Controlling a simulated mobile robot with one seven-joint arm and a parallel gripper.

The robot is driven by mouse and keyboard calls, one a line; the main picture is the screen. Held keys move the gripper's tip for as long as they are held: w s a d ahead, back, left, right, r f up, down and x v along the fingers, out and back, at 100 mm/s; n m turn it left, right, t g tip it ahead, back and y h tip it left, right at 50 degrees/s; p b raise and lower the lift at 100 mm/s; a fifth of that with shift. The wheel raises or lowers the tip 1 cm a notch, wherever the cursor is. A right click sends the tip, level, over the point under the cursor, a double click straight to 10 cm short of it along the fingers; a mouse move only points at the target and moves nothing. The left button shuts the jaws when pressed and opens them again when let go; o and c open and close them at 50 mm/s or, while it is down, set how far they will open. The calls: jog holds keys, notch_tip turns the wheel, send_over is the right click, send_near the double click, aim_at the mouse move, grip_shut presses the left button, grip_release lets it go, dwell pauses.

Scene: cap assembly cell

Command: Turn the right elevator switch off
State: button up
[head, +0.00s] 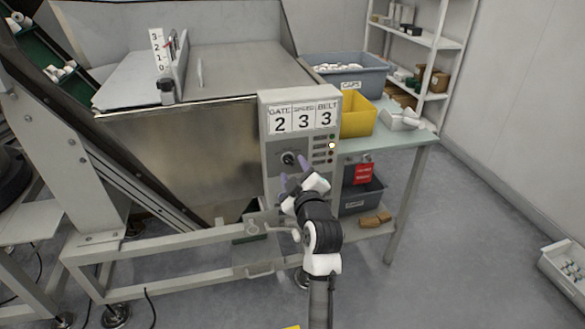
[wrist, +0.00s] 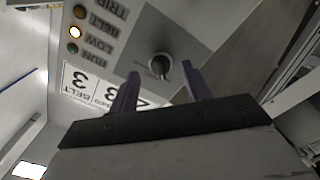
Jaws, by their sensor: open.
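A grey control panel (head: 272,185) stands at the front corner of the steel hopper and carries a black rotary switch (head: 288,158). In the wrist view the switch (wrist: 161,66) is a round dark knob with a raised grip, near the middle top. My gripper (head: 295,171) is in front of the panel, just below and right of the switch in the head view. Its two purple fingers are open. In the wrist view my gripper (wrist: 161,70) has one finger on each side of the knob, with nothing held. Contact and the switch's setting cannot be told.
The panel's cards read GATE 2, SPEED 3, BELT 3. One indicator lamp (head: 332,145) glows white. A bench (head: 415,140) right of the panel holds a yellow bin (head: 358,112) and a grey caps bin (head: 362,84). Floor on the right is clear, apart from a tray (head: 566,272).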

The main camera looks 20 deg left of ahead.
jog(key=v, duration=0.4)
jog(key=shift+s+d, duration=0.25)
jog(key=shift+s, duration=0.1)
